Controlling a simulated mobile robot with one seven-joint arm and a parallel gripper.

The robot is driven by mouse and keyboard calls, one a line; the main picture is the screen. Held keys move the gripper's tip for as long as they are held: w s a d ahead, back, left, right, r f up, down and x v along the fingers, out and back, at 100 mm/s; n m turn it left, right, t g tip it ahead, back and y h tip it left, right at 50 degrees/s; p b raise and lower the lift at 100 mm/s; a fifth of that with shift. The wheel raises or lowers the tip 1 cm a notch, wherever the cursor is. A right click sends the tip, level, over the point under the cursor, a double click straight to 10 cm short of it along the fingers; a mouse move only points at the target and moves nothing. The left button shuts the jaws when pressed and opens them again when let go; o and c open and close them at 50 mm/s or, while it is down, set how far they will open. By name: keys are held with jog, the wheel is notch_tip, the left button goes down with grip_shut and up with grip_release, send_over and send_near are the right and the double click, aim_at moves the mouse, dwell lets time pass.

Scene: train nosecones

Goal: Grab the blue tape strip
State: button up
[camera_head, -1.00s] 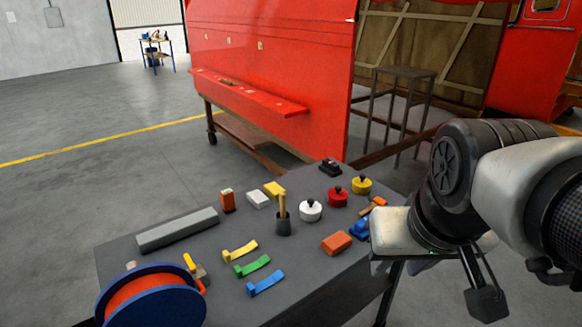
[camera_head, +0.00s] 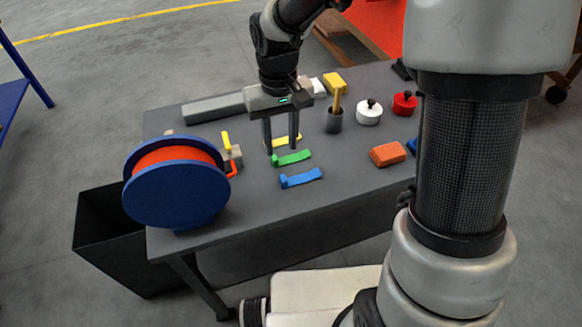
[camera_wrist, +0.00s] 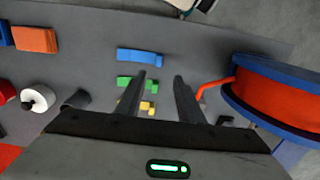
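The blue tape strip (camera_head: 301,178) lies flat near the front edge of the grey table, with one end raised. It also shows whole in the wrist view (camera_wrist: 140,56), beyond the fingertips. My gripper (camera_head: 282,148) points down over the table, open with nothing between its fingers. It is behind and slightly left of the blue strip, apart from it. The green strip (camera_head: 291,158) lies just behind the blue one, close to the fingertips. The yellow strip (camera_head: 287,140) is farther back and partly hidden by a finger. Finger height above the table is hard to tell.
A large blue-flanged orange reel (camera_head: 177,182) stands left, near a small yellow-handled tool (camera_head: 226,139). An orange block (camera_head: 388,154), a holder cup (camera_head: 334,121) and white (camera_head: 368,113) and red (camera_head: 404,104) knobbed weights stand right. Bare table (camera_head: 235,213) lies in front of the strips.

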aim_at(283, 178)
notch_tip(283, 178, down, 12)
jog(key=shift+d+f, duration=0.1)
jog(key=shift+d, duration=0.05)
grip_shut()
dwell(0.4)
